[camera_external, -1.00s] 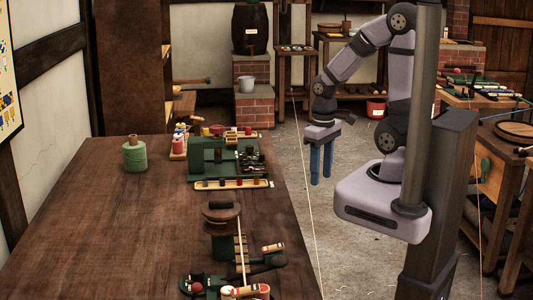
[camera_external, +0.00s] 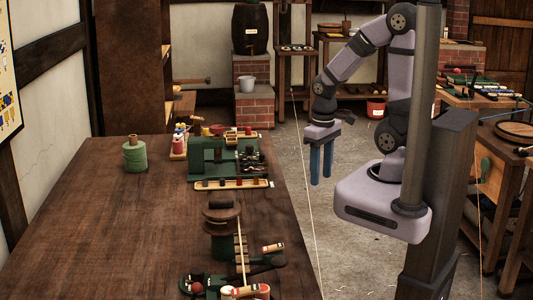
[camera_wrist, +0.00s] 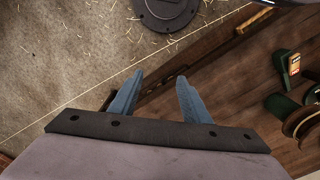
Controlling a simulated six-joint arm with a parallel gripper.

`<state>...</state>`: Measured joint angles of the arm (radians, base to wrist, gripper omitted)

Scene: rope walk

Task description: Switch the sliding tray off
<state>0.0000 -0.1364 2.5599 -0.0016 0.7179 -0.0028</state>
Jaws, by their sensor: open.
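My gripper (camera_external: 321,182) hangs in the air beyond the right edge of the bench, its two blue fingers apart and pointing down. In the wrist view my gripper (camera_wrist: 160,76) is open, with nothing between the fingers. A green machine (camera_external: 208,155) stands at the far end of the bench. A long pale tray-like strip (camera_external: 215,185) carrying small pegs lies along its near side. I cannot tell for sure which part is the sliding tray or what its switch setting is. My gripper touches none of these.
The dark wooden bench (camera_external: 95,225) has wide bare room on its left. A green spool (camera_external: 135,158) stands there. A round brown-topped post (camera_external: 221,215) and small green fixtures (camera_external: 215,284) stand near the front right. A thin line (camera_external: 308,190) runs beside the bench.

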